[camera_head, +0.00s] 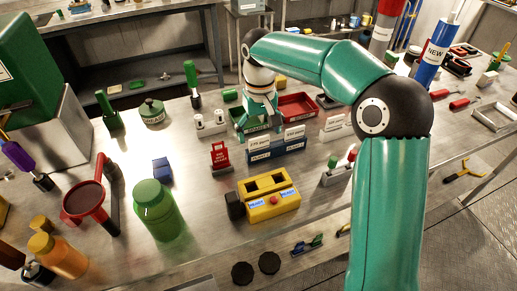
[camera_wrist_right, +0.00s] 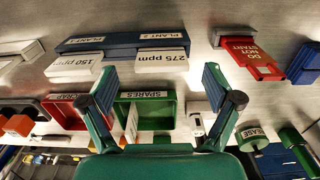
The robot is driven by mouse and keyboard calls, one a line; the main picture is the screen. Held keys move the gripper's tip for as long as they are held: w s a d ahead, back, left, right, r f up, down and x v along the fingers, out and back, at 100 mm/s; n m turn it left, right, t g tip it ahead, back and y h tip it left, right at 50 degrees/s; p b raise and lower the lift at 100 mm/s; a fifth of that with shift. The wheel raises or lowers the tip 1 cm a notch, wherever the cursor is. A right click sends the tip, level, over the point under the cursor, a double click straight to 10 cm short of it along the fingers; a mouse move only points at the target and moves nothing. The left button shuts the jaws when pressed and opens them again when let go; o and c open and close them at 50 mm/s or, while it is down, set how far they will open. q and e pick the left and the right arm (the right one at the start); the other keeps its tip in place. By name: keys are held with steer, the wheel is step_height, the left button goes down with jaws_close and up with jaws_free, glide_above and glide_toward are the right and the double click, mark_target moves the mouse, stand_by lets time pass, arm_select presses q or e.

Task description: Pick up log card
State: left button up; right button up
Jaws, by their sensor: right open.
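My right gripper (camera_head: 260,118) is open and empty above the green SPARES tray, behind the blue holder (camera_head: 277,152). The holder carries two white cards, and the wrist view reads 275 ppm on one card (camera_wrist_right: 160,63) and 150 ppm on the other (camera_wrist_right: 77,66). The gripper's spread fingers (camera_wrist_right: 158,92) are apart from these cards in the right wrist view. I cannot tell which of these is the log card. My left gripper is in neither view.
A red DO NOT START tag (camera_head: 220,155) stands left of the holder. The green SPARES tray (camera_wrist_right: 148,97) and red SCRAP tray (camera_head: 299,104) lie behind it. A yellow box (camera_head: 271,211) sits in front. A green jar (camera_head: 157,205) stands front left.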

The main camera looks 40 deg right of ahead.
mark_target(259, 140)
steer(key=shift+f, duration=1.6)
steer(key=shift+a, duration=0.1)
steer(key=shift+c, duration=0.3)
steer(key=c, duration=1)
steer(key=shift+r, duration=0.15)
